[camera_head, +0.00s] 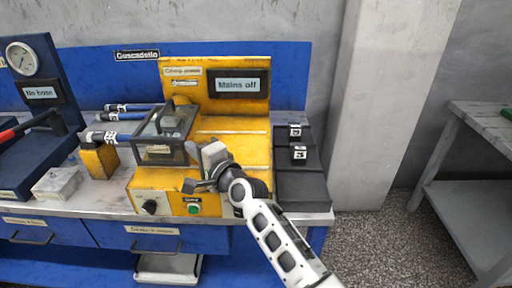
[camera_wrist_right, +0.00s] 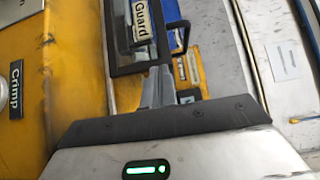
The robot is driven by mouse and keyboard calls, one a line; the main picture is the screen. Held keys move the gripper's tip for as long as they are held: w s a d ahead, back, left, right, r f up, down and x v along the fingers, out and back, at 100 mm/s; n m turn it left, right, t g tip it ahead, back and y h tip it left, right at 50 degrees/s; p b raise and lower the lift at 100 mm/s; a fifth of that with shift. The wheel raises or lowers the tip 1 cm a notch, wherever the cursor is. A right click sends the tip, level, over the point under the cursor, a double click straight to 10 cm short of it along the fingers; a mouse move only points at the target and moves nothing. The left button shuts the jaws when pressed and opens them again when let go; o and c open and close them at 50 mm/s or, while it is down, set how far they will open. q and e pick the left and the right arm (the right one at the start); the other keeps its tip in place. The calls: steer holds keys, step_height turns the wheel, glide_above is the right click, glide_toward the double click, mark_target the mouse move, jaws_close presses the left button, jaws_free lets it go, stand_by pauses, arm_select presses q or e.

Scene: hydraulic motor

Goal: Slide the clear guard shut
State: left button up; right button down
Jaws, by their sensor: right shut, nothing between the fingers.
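The clear guard (camera_head: 152,128) is a see-through box with a dark frame on the left part of the yellow machine (camera_head: 235,135). Its front bears a label. In the right wrist view the guard's dark frame (camera_wrist_right: 127,70), with its "Guard" label and a black handle (camera_wrist_right: 180,24), is straight ahead of the fingers. My right gripper (camera_head: 188,186) is at the guard's right side, pointing left. In the wrist view its shut, empty fingertips (camera_wrist_right: 157,72) are at the frame's near edge; I cannot tell whether they touch. My left gripper is not in view.
A hose end (camera_head: 108,137) rests on a yellow block (camera_head: 98,160) left of the guard. A black knob (camera_head: 149,207) and a green button (camera_head: 194,209) are on the machine's front. A grey block (camera_head: 57,184) lies at the left; black trays (camera_head: 303,185) stand right.

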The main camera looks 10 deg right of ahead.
steer(key=shift+r, duration=0.1)
steer(key=d, duration=0.2)
steer(key=s+d, duration=0.1)
steer(key=d, duration=0.1)
steer(key=shift+d, duration=0.1)
steer(key=v, duration=1)
steer(key=s+d+f+n+g+h, duration=0.2)
steer(key=s+f+n, duration=0.5)
steer(key=s+f, duration=0.4)
steer(key=s+d+f+n+g+h, duration=0.3)
steer(key=s+f+n, duration=0.4)
steer(key=s+f, duration=0.4)
steer(key=shift+s+d+f+n+h, duration=0.3)
steer(key=shift+d+h, duration=0.3)
steer(key=shift+d, duration=0.3)
